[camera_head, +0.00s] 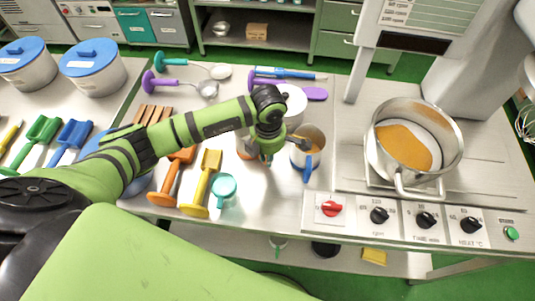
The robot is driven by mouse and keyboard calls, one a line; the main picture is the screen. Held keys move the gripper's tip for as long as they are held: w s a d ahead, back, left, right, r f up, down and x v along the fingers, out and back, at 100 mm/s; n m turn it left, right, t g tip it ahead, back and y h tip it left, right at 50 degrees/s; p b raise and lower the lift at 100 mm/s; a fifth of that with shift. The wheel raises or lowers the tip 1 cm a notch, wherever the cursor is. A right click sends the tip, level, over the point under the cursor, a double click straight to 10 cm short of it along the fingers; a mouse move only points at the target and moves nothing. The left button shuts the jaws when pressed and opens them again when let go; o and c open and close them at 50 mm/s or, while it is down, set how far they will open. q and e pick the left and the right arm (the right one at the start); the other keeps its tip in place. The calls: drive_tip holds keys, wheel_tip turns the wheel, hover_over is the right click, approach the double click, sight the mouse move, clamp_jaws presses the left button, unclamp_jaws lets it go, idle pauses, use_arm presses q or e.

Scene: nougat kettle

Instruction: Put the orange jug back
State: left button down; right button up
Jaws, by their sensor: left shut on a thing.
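My left gripper (266,156) points down at the middle of the steel table and is shut on a jug. Only a brownish-orange sliver of this jug (243,150) shows left of the gripper; it appears to be the orange jug, and the rest is hidden. I cannot tell whether it touches the table. A steel jug with a blue handle (308,148) stands just right of the gripper, with orange-brown inside. My right gripper is not in view.
A steel pot (413,145) with orange-brown content sits on the cooker at right, above a knob panel (400,217). A pale round container (291,104) stands behind the gripper. A teal cup (224,187), yellow scoop (202,184) and orange scoop (172,177) lie in front-left.

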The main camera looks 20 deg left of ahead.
use_arm(q)
drive_tip(key=c, duration=1.3)
unclamp_jaws()
wheel_tip(320, 180, up, 11)
drive_tip(key=b, duration=0.3)
drive_tip(key=shift+d+f, duration=0.1)
drive_tip(key=shift+s+r, duration=0.1)
drive_tip(key=shift+r, duration=0.5)
